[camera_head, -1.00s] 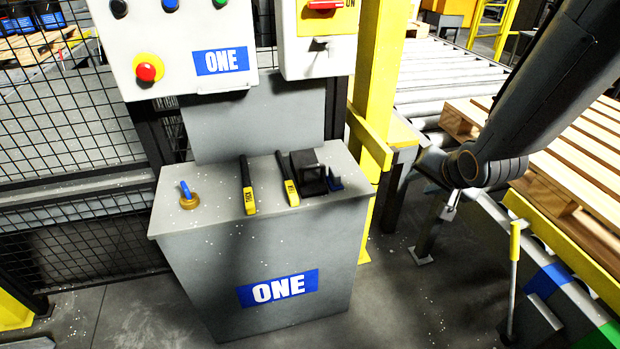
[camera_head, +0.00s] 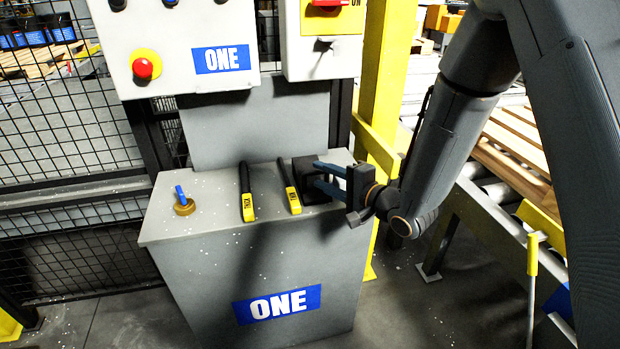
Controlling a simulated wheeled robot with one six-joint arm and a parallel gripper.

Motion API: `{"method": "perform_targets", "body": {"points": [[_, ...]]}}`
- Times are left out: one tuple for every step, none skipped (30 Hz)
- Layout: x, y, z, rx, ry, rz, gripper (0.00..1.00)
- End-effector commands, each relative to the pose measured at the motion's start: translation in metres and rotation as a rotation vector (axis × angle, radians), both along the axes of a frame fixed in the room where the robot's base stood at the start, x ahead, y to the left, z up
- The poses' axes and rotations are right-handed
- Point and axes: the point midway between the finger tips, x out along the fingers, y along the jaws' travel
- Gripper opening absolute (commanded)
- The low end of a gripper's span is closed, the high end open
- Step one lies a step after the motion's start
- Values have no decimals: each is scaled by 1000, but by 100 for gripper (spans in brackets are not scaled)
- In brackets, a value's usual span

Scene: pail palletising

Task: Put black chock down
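The black chock (camera_head: 303,172) sits on the right part of the grey cabinet's top (camera_head: 215,200), just right of a yellow-and-black handled tool. My gripper (camera_head: 318,178) comes in from the right, its two blue-grey fingers pointing left and spread apart at the chock. The fingers overlap the chock's right side in the picture. Whether they press on it or only stand around it I cannot tell. The chock's right side is partly hidden by the fingers.
Two yellow-and-black tools (camera_head: 247,205) (camera_head: 292,196) and a blue padlock with a brass body (camera_head: 184,205) lie on the cabinet top. A control box with a red button (camera_head: 143,68) hangs above. A yellow post (camera_head: 375,80) stands behind at right. Wooden pallets (camera_head: 515,150) lie on rollers at right.

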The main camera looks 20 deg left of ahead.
Motion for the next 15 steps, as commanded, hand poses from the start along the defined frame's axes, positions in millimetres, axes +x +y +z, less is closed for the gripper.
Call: {"method": "perform_targets", "body": {"points": [[2,9,-1,-1,0,4,33],[4,13,-1,-1,0,4,33],[6,18,-2,0,1,3,33],[9,21,-3,0,0,2,33],[11,24,-4,0,-1,2,33],[13,28,-5,0,-1,2,33],[14,30,-5,-1,0,2,33],[16,31,-6,-1,0,1,33],[16,32,-7,-1,0,1,33],[17,33,-7,-1,0,0,33],[17,33,-7,-1,0,0,33],[17,33,-7,-1,0,0,33],[17,33,-7,-1,0,0,33],[17,33,-7,-1,0,0,33],[17,33,-7,-1,0,0,33]]}}
